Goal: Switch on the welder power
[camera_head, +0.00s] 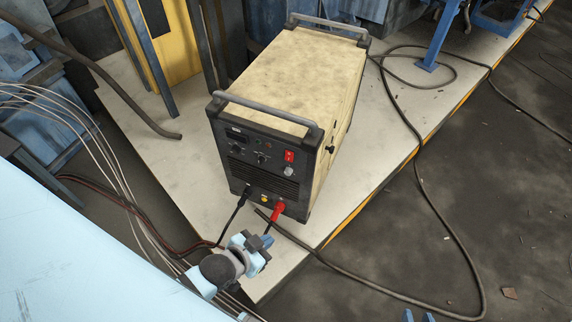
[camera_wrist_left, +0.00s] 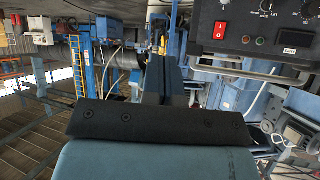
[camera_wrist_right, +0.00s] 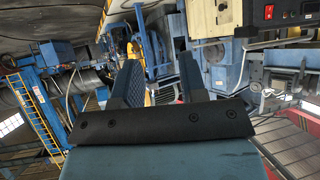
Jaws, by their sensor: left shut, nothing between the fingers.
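The welder (camera_head: 292,80) is a cream box with a black front panel and grey handles, standing on a pale platform. Its red power switch (camera_head: 289,156) is on the right side of the front panel. In the left wrist view the red switch (camera_wrist_left: 221,30) appears upside down at upper right, with white marks; I cannot tell its position. It also shows in the right wrist view (camera_wrist_right: 268,12). My left gripper (camera_head: 265,242) is shut and empty, below and in front of the panel, apart from the switch. My right gripper (camera_wrist_right: 158,75) is open and empty; its fingertips show at the head view's bottom edge (camera_head: 418,316).
Black and red cable plugs (camera_head: 277,210) stick out of the panel's lower front, near my left gripper. A dark cable (camera_head: 440,225) loops over the platform and floor at right. A yellow cabinet (camera_head: 165,40) and blue posts stand behind left. Floor at right is mostly clear.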

